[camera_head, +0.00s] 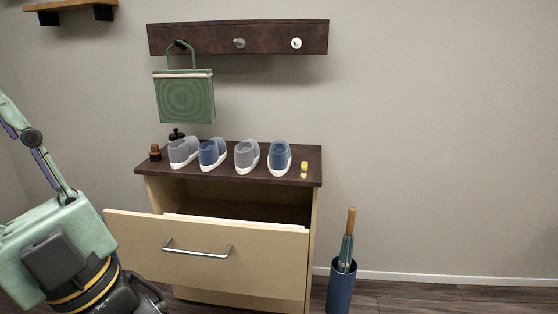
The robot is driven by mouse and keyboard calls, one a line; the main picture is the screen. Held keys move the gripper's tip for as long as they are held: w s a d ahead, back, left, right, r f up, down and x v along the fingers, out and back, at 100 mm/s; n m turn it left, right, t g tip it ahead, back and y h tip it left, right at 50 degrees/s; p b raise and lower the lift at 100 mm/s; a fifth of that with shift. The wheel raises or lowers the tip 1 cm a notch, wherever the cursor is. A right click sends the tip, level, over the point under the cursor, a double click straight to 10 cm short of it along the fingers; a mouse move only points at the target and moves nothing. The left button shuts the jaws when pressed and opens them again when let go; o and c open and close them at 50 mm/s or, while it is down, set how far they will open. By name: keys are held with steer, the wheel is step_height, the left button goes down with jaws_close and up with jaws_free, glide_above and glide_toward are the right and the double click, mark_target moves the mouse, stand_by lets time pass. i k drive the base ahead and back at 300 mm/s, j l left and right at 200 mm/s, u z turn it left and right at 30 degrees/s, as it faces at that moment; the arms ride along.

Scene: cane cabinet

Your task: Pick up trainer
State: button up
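Several trainers with white soles stand in a row on the dark top of the cabinet (228,182). From left to right they are a grey trainer (183,151), a blue trainer (212,153), a second grey trainer (246,155) and a second blue trainer (280,157). My green and black arm is at the lower left, in front of the cabinet and well apart from the trainers. The dark end of my arm, with my gripper (146,296), is low at the bottom edge. Its fingers are not clear enough to tell open from shut.
The cabinet's drawer (205,248) is pulled out below the trainers. Small items (155,153) flank the row, with a yellow one (304,168) at right. A green bag (185,98) hangs from the wall rack (270,37). A blue umbrella stand (341,287) is at right.

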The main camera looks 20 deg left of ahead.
mark_target(279, 158)
steer(key=i+z, duration=0.1)
steer(key=z, duration=0.75)
steer(key=i+j+z, duration=0.1)
steer(key=z, duration=0.35)
steer(key=j+z, duration=0.15)
steer(key=z, duration=0.3)
steer(key=i+j+z, duration=0.1)
steer(key=z, duration=0.3)
steer(key=i+j+z, duration=0.1)
steer(key=j+z, duration=0.85)
steer(key=j+u, duration=0.2)
steer(key=u, duration=0.15)
steer(key=i+j+u, duration=0.1)
steer(key=u, duration=0.25)
steer(key=i+j+u, duration=0.1)
steer(key=j+u, duration=0.35)
steer(key=u, duration=0.4)
steer(key=i+u, duration=0.1)
steer(key=u, duration=0.4)
steer(key=j+u, duration=0.1)
steer(key=u, duration=0.35)
steer(key=i+u, duration=0.15)
steer(key=u, duration=0.35)
steer(key=i+j, duration=0.1)
steer(key=j, duration=0.25)
